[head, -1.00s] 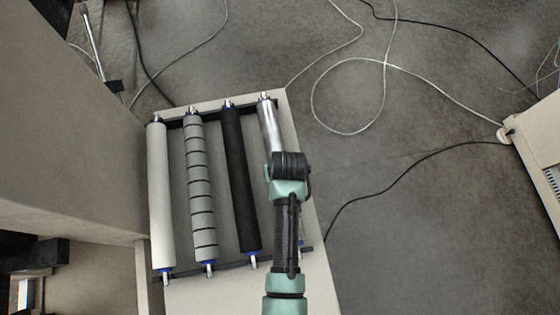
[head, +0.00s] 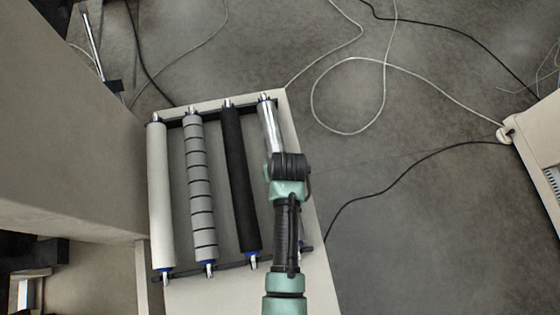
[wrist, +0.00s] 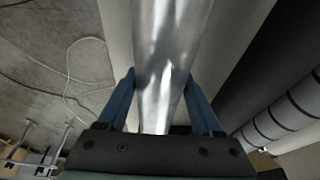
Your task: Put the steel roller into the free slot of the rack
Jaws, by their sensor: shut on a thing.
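The steel roller (head: 269,124) is shiny and lies lengthwise along the rightmost place of the rack in the head view. Its far end is at the rack's far bar (head: 175,122). Its near part is hidden under my arm, so I cannot tell whether it is seated there. In the wrist view my gripper (wrist: 160,85) has its blue fingers on both sides of the steel roller (wrist: 165,50), shut on it. The black roller (head: 239,180) lies just to the left, apart from it.
A grey banded roller (head: 200,190) and a pale roller (head: 159,195) fill the rack's left places. The rack stands on a pale table (head: 318,285) beside a tall pale panel (head: 85,120). Cables (head: 385,65) lie on the open floor at right.

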